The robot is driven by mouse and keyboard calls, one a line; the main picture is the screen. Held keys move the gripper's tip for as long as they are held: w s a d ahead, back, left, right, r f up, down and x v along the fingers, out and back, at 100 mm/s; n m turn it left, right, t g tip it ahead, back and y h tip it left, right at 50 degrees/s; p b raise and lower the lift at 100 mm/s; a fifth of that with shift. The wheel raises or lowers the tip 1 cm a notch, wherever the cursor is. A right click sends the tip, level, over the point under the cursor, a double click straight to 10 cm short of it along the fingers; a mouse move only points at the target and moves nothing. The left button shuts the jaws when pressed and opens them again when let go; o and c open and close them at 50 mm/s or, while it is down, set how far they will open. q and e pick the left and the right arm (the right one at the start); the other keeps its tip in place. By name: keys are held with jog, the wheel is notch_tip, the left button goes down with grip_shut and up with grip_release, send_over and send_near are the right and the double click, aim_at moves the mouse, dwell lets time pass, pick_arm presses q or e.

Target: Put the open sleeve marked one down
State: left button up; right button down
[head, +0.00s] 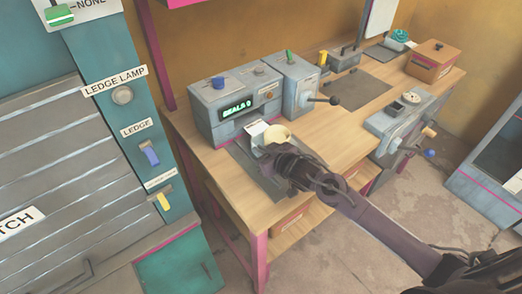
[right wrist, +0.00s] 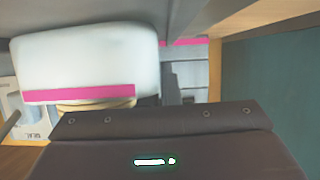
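My right gripper (head: 278,152) is over the dark mat at the front of the wooden bench, its fingertips hidden. A cream rounded thing (head: 277,133) shows right at its far end, with a small white piece (head: 256,127) just left of it. In the right wrist view a large pale rounded thing (right wrist: 85,60) with a pink stripe is close in front of the gripper body. I cannot read a "one" on any of these, so I cannot tell which is the sleeve. Whether the fingers grip anything is hidden. My left gripper is out of view.
A grey machine (head: 235,105) with a green "SEALS 0" display stands behind the mat (head: 252,172). A grey unit with a black-knobbed lever (head: 325,100) is to its right. A teal panel (head: 130,110) with switches stands left. Bare bench top (head: 335,135) lies right of the gripper.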

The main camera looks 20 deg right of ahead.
jog(key=c, duration=2.1)
grip_release()
jog(key=shift+f, duration=0.15)
jog(key=o, duration=0.5)
jog(key=shift+c, duration=0.2)
jog(key=shift+s+r, duration=0.15)
jog(key=shift+r, duration=0.1)
jog(key=v, duration=1)
jog(key=shift+s+d+b, duration=0.1)
jog(key=shift+s+b, duration=0.05)
jog(key=shift+b, duration=0.15)
jog(key=shift+s+d+r, duration=0.2)
jog(key=shift+s+r, duration=0.2)
jog(key=shift+s, duration=0.2)
